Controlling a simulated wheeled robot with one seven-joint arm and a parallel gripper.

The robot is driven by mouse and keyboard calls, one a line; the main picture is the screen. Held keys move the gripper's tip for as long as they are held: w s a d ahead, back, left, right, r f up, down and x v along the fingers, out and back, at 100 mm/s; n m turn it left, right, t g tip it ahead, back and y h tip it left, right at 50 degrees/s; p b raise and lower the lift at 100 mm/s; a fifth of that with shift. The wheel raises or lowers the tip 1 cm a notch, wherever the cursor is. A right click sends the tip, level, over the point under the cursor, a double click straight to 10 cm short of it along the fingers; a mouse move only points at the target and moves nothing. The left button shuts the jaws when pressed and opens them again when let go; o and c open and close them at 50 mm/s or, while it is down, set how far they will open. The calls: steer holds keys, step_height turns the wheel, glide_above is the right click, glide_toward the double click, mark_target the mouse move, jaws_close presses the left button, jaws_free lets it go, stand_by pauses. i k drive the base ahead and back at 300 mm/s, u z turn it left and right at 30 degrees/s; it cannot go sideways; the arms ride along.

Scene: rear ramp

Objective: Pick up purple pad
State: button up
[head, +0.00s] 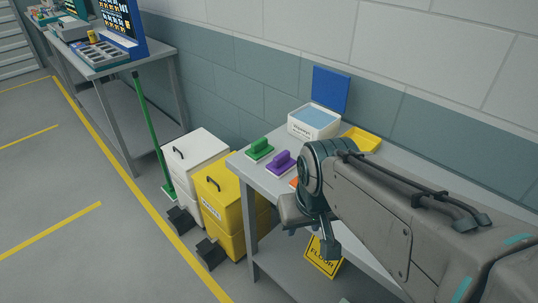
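The purple pad (281,164), a flat block with a raised handle, lies on the grey table (244,167) near its left end. A similar green pad (260,150) lies behind it to the left. Part of an orange thing (293,182) shows in front of the purple pad, mostly hidden by my arm. My gripper (311,226) is in front of the purple pad and apart from it in the picture, over the table's front edge. Nothing shows held in it. Its finger opening is not clear from this angle.
A white tub (314,121) and a yellow tray (362,140) stand at the table's back. A blue panel (331,89) is behind them. Yellow (219,190) and white (194,152) pedal bins stand left of the table. A yellow floor sign (323,259) is below. Open floor lies left.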

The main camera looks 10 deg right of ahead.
mark_target(282, 163)
steer(key=u, duration=0.55)
steer(key=k, duration=1.2)
steer(key=u, duration=0.65)
steer(key=i, duration=2)
steer(key=z, duration=1.45)
steer(key=i, duration=0.5)
steer(key=z, duration=0.5)
